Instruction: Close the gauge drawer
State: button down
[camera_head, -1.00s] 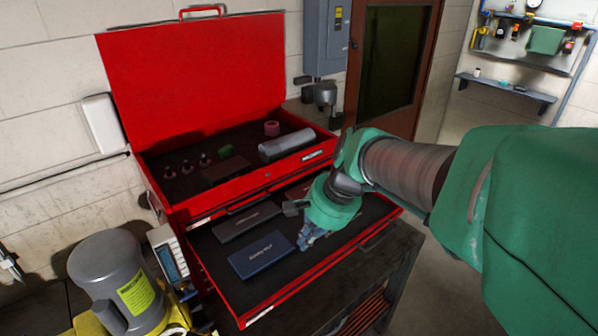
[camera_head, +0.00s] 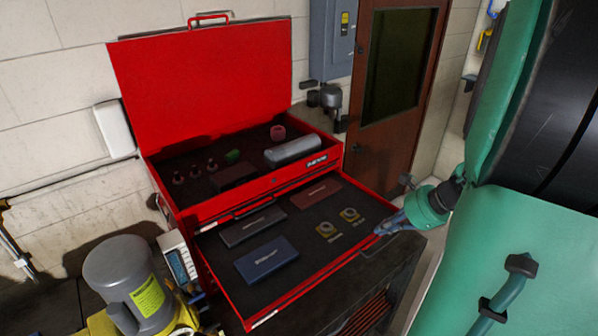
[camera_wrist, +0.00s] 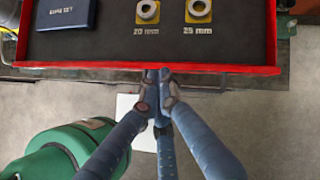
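The gauge drawer (camera_head: 258,312) is the lower red drawer of the tool chest, and it is pulled out. It holds a blue case (camera_head: 266,260), a dark case (camera_head: 252,226), a brown case (camera_head: 316,193) and two ring gauges on yellow squares (camera_head: 326,230). The wrist view shows the drawer's front edge (camera_wrist: 70,65) and the gauges labelled 20 mm (camera_wrist: 147,12) and 25 mm (camera_wrist: 198,11). My gripper (camera_head: 384,229) is outside the drawer front, by the handle at its right. Its fingertips (camera_wrist: 158,76) are together, with nothing seen between them. I cannot tell whether they touch the drawer.
The upper tray (camera_head: 235,202) of the chest is open, with its red lid (camera_head: 205,80) raised. A grey canister (camera_head: 125,278) and a small meter (camera_head: 179,262) stand at the left. The chest is on a dark bench (camera_head: 395,258). Floor is open in front.

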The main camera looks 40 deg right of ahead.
jog(key=s+d+f+m+t+h+p, duration=0.2)
jog(key=s+d+f+m, duration=0.1)
jog(key=s+d+m, duration=0.5)
jog(key=s+d, duration=0.3)
jog(key=d, duration=0.1)
jog(key=shift+d+f+m, duration=0.15)
jog(key=shift+d+m, duration=0.05)
jog(key=shift+m, duration=0.1)
jog(key=shift+f, duration=0.1)
jog(key=w+f+p, duration=0.1)
jog(key=w+f, duration=0.5)
jog(key=w, duration=0.5)
jog(key=shift+f, duration=0.4)
jog(key=shift+w, duration=0.1)
